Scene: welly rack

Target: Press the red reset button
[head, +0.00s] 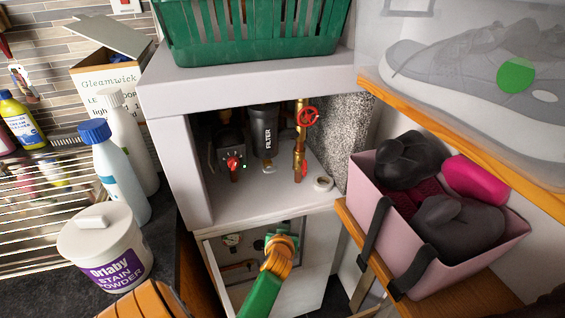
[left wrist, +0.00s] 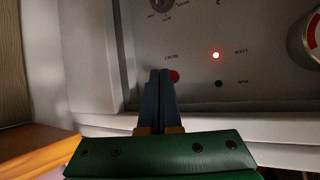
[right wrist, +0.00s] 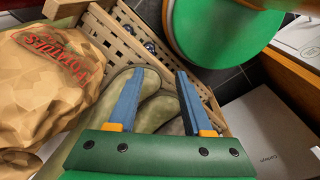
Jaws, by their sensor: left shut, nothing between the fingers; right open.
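The red reset button (left wrist: 174,76) sits on a pale panel (left wrist: 130,45) in the left wrist view, under a small label. My left gripper (left wrist: 159,73) is shut and empty. Its fingertips overlap the button's left side in the picture; I cannot tell whether they touch it. In the head view my left gripper (head: 282,240) reaches into the lower part of the white cabinet (head: 160,120), and the button cannot be made out there. My right gripper (right wrist: 158,83) is open and empty above green boots (right wrist: 150,97) in the right wrist view.
A lit red lamp (left wrist: 216,55), a dark lamp (left wrist: 218,84) and a gauge (left wrist: 313,38) are right of the button. A pale ledge (left wrist: 235,127) runs below the panel. A pink bin (head: 450,255) stands right of the cabinet. A paper sack (right wrist: 45,80) is beside the boots.

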